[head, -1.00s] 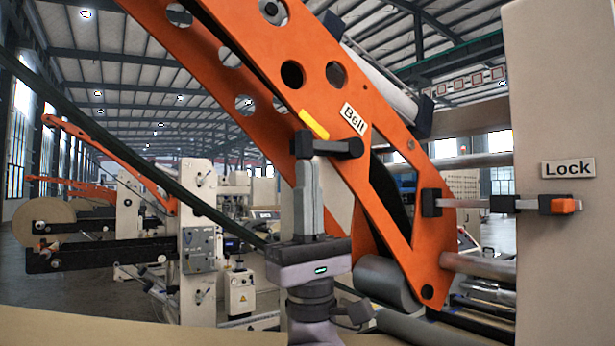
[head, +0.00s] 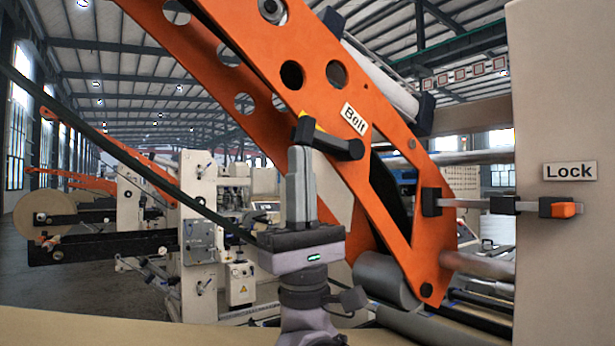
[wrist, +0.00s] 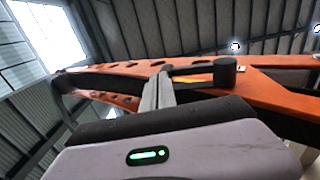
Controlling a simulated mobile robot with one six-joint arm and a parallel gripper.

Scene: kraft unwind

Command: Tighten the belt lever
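The belt lever (head: 335,142) is a black handle on the orange side plate (head: 385,195), below the "Belt" label (head: 354,119). It runs from a round knob at the right up and left to its free end. A yellow mark (head: 317,119) on the plate is partly covered by the lever. My gripper (head: 301,150) points up, with its fingertips just under the lever's free end, seemingly touching it. In the wrist view my fingers (wrist: 158,92) are close together and look shut, with the lever (wrist: 203,71) above and right of them; the exact contact is hidden.
At the right, a lock lever with an orange tip (head: 562,210) crosses a beige panel (head: 563,100) under a "Lock" label (head: 570,171). A grey roller (head: 385,280) lies low, right of my gripper. Other machines stand behind at the left.

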